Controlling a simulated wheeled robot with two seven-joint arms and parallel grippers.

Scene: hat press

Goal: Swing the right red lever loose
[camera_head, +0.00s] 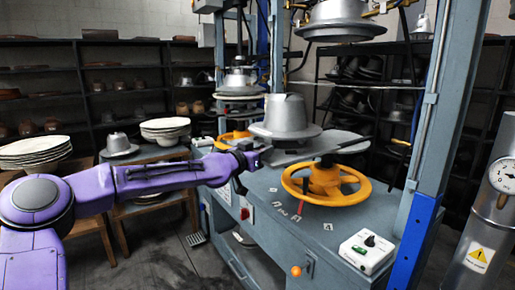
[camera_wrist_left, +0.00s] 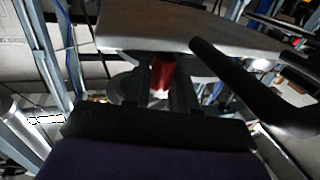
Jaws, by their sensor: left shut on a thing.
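My left gripper (camera_head: 250,154) is at the left edge of the press, beside the plate under the silver hat form (camera_head: 286,118). In the left wrist view its two dark fingers (camera_wrist_left: 160,92) are shut on a red piece (camera_wrist_left: 161,73), which appears to be a red lever, just below the plate's edge. The head view hides this red piece behind the gripper. A thin red part (camera_head: 300,207) shows below the yellow handwheel (camera_head: 325,184); I cannot tell whether it is a lever. My right gripper is out of view.
A black curved handle (camera_wrist_left: 235,75) passes close by on the right in the left wrist view. A white control box (camera_head: 367,251) sits at the bench's front right. Blue-grey posts (camera_head: 440,110) rise at the right. Stools with stacked plates (camera_head: 35,150) stand at the left.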

